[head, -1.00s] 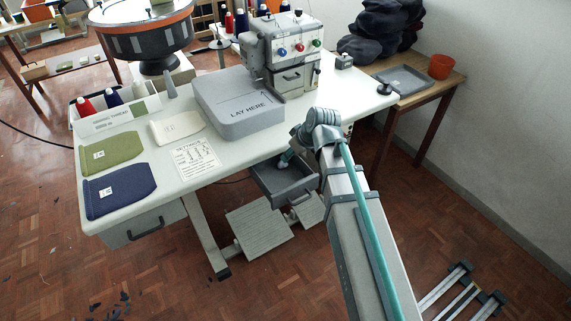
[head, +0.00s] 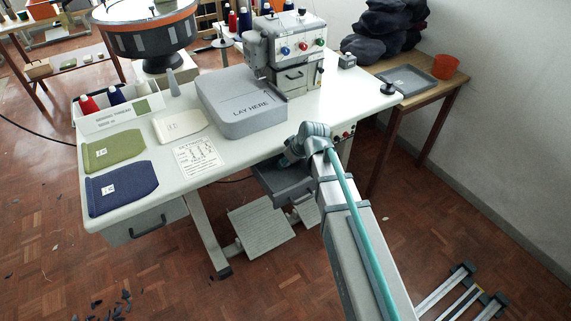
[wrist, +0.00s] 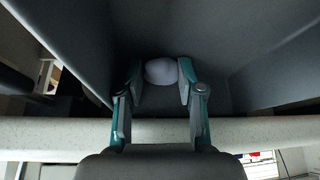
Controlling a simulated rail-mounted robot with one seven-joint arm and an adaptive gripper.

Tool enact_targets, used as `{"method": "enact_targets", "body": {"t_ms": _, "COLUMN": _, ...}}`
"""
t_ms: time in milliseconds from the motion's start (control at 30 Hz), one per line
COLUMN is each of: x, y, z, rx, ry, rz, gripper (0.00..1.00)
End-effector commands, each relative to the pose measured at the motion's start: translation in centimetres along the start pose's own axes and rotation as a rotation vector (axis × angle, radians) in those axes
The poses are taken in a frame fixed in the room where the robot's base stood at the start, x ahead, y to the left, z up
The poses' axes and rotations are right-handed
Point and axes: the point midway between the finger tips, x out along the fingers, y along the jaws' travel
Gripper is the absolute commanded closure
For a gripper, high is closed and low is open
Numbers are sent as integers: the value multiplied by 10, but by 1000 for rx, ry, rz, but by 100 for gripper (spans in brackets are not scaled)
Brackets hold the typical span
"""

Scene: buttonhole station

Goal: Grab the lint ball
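The lint ball (wrist: 161,71) is a pale grey-white, rounded lump on the dark floor of the open drawer (head: 291,189) under the table. In the wrist view it lies between the fingertips of my gripper (wrist: 161,79). The teal fingers stand apart, one on each side of it. The right fingertip is very close to the ball's edge or touching it; a narrow dark gap shows on the left. In the head view my arm hides the ball and most of my gripper, which reaches into the drawer below the table edge.
Drawer walls (wrist: 65,35) rise on both sides of my gripper. The pale table edge (wrist: 60,130) crosses the wrist view close to it. On the white table stand a grey block marked LAY HERE (head: 240,103) and a machine (head: 287,50). Pedals (head: 262,226) sit below.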

Motion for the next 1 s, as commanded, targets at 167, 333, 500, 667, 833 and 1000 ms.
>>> {"method": "enact_targets", "body": {"t_ms": 167, "x": 0, "y": 0, "z": 0, "rx": 0, "ry": 0, "rz": 0, "gripper": 80}}
{"method": "enact_targets", "body": {"t_ms": 333, "x": 0, "y": 0, "z": 0, "rx": 0, "ry": 0, "rz": 0, "gripper": 80}}
{"method": "enact_targets", "body": {"t_ms": 500, "x": -1, "y": 0, "z": 0, "rx": 0, "ry": 0, "rz": 0, "gripper": 80}}
{"method": "enact_targets", "body": {"t_ms": 667, "x": -7, "y": -4, "z": 1, "rx": -1, "ry": 1, "rz": 0, "gripper": 80}}
{"method": "enact_targets", "body": {"t_ms": 833, "x": -22, "y": -13, "z": 3, "rx": 0, "ry": 1, "rz": 0, "gripper": 80}}
{"method": "enact_targets", "body": {"t_ms": 1000, "x": -47, "y": -37, "z": 16, "rx": -3, "ry": 1, "rz": 0, "gripper": 80}}
